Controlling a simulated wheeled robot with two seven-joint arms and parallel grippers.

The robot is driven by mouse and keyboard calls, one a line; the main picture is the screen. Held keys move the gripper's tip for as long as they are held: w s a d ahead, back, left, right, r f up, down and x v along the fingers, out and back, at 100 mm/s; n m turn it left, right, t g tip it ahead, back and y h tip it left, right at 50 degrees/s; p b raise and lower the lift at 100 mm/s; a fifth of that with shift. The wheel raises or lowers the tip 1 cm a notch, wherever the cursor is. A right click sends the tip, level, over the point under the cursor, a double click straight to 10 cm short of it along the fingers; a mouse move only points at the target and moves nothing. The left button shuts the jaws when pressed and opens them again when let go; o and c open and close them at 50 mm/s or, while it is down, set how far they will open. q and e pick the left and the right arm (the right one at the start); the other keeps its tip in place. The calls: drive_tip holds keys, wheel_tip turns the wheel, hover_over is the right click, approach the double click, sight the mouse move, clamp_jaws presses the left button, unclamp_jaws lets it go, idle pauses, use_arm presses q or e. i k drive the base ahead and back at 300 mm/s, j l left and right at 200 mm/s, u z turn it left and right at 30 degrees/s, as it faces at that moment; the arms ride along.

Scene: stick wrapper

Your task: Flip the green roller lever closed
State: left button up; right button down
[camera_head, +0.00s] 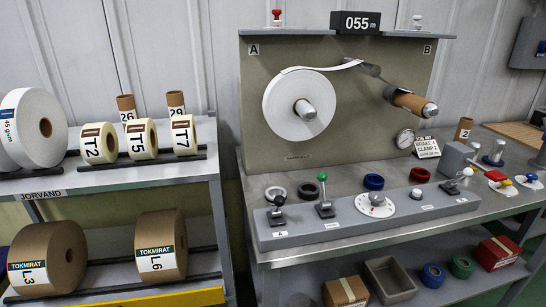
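A lever with a green ball knob (322,177) stands roughly upright on the front control panel (290,233), right of the panel's A label. Its dark base (325,210) sits on the panel's top. Farther right, a lever with a white knob (467,172) leans at the panel's right end. Neither of my grippers shows in this view.
A white dial (375,204) is right of the green lever. The back plate (345,125) carries a white roll (297,104). A roll rack (120,178) stands left.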

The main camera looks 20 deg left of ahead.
sight(322, 176)
drive_tip(key=i+l+u, duration=0.25)
drive_tip(key=l+u, duration=0.25)
drive_tip(key=i+l+u, duration=0.25)
drive_tip(key=l, duration=0.15)
drive_tip(key=l+u, duration=0.25)
